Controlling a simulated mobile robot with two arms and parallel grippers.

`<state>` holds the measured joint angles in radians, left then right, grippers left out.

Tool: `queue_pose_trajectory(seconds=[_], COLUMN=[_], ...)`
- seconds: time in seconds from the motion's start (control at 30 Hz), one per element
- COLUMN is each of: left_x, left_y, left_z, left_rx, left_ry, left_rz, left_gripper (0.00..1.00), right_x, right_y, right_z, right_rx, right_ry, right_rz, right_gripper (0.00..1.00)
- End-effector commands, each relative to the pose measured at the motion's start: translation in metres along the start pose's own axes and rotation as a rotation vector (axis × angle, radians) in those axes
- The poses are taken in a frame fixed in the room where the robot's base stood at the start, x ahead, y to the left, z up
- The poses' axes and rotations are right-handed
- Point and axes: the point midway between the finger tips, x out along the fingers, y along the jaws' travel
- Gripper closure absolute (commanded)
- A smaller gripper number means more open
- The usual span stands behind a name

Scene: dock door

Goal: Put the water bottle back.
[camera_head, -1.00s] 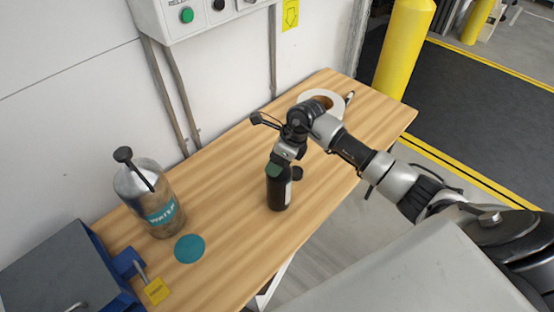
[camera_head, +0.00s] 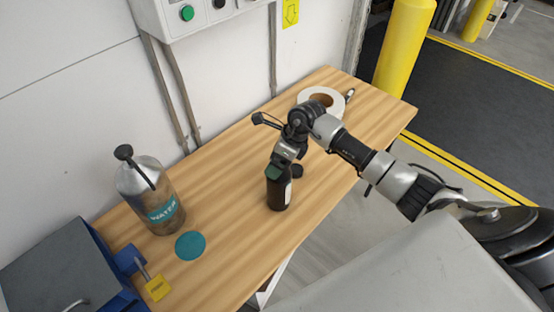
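A dark bottle (camera_head: 279,193) with a green top and a pale label at its side is upright at the middle of the wooden table (camera_head: 230,230). My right gripper (camera_head: 286,172) is at the top of this bottle. One dark finger shows just right of the bottle's top; the other is not clear, so I cannot tell whether it grips. A larger grey-brown container (camera_head: 164,213) lettered WATER, with a black handle on top, stands at the left. A flat round teal disc (camera_head: 190,245) lies just right of its base. My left gripper is not in view.
A white roll (camera_head: 308,97) lies behind my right arm, beside a dark pen-like item. A blue-grey box with a yellow tag (camera_head: 158,288) is at the lower left. A control box (camera_head: 200,15) hangs on the wall. A yellow post (camera_head: 403,50) stands beyond the table.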

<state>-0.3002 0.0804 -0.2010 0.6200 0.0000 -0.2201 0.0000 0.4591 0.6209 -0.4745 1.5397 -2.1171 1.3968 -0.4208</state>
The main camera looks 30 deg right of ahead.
Motion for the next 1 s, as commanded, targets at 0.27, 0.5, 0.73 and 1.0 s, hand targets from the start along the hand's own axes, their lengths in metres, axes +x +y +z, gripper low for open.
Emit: queue_pose_trajectory(seconds=[0.27, 0.5, 0.73, 1.0], left_x=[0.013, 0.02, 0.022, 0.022], left_y=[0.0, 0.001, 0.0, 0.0], left_z=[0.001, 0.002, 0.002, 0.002], left_rx=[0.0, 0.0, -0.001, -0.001], left_ry=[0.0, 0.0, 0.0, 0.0], left_rz=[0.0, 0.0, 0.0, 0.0], left_gripper=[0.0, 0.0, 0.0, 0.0], right_x=[-0.055, -0.098, -0.114, -0.114], right_y=[-0.002, -0.001, 0.0, 0.0], right_z=[-0.001, -0.001, 0.0, 0.0], right_rx=[-0.003, -0.001, 0.0, 0.0], right_ry=[0.0, 0.0, 0.0, 0.0], right_rz=[-0.008, -0.005, -0.003, -0.002], right_gripper=[0.08, 0.08, 0.08, 0.08])
